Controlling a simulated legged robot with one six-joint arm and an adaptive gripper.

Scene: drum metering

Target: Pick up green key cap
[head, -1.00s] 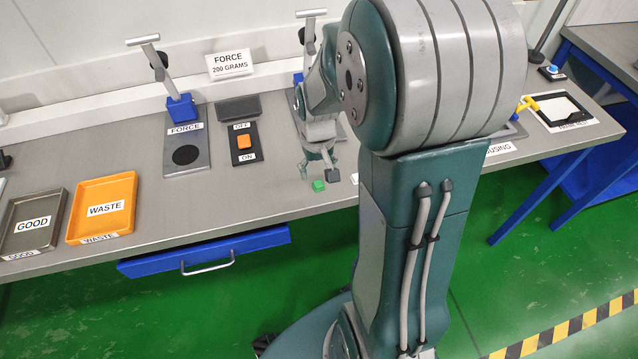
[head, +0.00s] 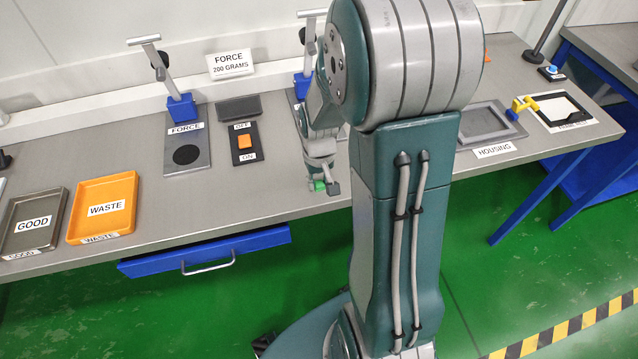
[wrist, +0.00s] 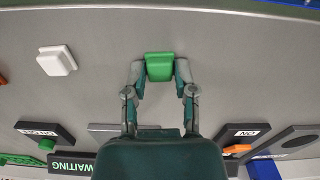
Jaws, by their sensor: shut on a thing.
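The green key cap (wrist: 159,66) is between the two fingers of my gripper (wrist: 160,75) in the wrist view, touched on both sides. In the head view the green key cap (head: 319,186) shows partly at the tip of my gripper (head: 322,187), low at the bench's front part. My gripper is shut on it. I cannot tell whether the cap still touches the bench.
A white cap (wrist: 57,60) lies on the bench to the left in the wrist view. An orange switch (head: 245,142), an orange waste tray (head: 130,185) and a grey good tray (head: 57,207) stand to the left. The housing fixture (head: 484,124) is at the right.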

